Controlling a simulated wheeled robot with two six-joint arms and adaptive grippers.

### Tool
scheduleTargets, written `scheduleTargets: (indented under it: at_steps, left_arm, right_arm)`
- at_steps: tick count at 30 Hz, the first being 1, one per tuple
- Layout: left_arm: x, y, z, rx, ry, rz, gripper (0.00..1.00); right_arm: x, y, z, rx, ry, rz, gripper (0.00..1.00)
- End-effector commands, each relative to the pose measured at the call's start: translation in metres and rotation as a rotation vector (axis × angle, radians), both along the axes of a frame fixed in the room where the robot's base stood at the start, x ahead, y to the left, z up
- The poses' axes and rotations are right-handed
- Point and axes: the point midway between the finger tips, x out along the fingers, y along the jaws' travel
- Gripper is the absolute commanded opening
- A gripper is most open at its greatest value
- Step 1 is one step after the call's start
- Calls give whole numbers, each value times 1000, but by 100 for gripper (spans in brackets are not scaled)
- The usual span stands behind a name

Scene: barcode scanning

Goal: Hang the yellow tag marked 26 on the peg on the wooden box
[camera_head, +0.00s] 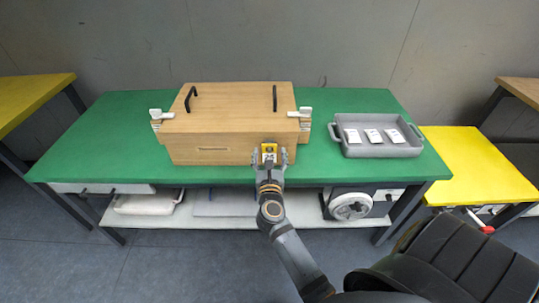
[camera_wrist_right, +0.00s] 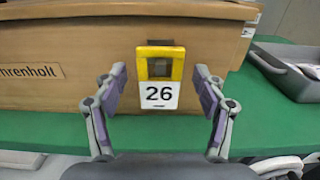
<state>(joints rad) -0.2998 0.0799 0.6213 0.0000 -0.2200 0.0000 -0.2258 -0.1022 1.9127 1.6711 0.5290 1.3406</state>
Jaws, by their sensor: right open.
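The wooden box (camera_head: 215,125) stands on the green table; its front face (camera_wrist_right: 95,90) fills the back of the right wrist view. The tag marked 26 (camera_wrist_right: 159,95) is upright against that face, yellow above and white below. A square grey-brown end, seemingly the peg, shows in the tag's yellow window. I cannot tell how far the tag sits over it. In the head view the tag (camera_head: 269,148) is at the box's front right. My right gripper (camera_head: 270,158) is open, its fingers apart on either side of the tag, with gaps showing in the wrist view (camera_wrist_right: 160,76). My left gripper is out of view.
A grey tray (camera_head: 375,151) with several white cards stands right of the box. The green table (camera_head: 120,115) is clear at left. The box has black handles on its lid and white clamps at its sides. A low shelf below holds several items.

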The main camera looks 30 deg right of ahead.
Motion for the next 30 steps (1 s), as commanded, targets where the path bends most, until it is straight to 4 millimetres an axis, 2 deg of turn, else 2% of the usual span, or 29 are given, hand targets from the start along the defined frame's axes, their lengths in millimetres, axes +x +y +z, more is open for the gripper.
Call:
scheduleTargets:
  at_steps: [5,8,15,21,25,30]
  left_arm:
    - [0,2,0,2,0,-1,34]
    - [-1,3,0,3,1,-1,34]
    - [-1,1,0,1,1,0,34]
    - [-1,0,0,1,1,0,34]
    - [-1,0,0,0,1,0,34]
    - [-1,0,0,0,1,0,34]
  right_arm:
    - [0,0,0,0,0,0,71]
    - [0,0,8,1,-3,-1,71]
    - [0,0,59,2,-7,-1,71]
    - [0,0,91,2,-4,-1,71]
    - [0,0,99,0,0,0,71]
    - [0,0,100,0,0,0,71]
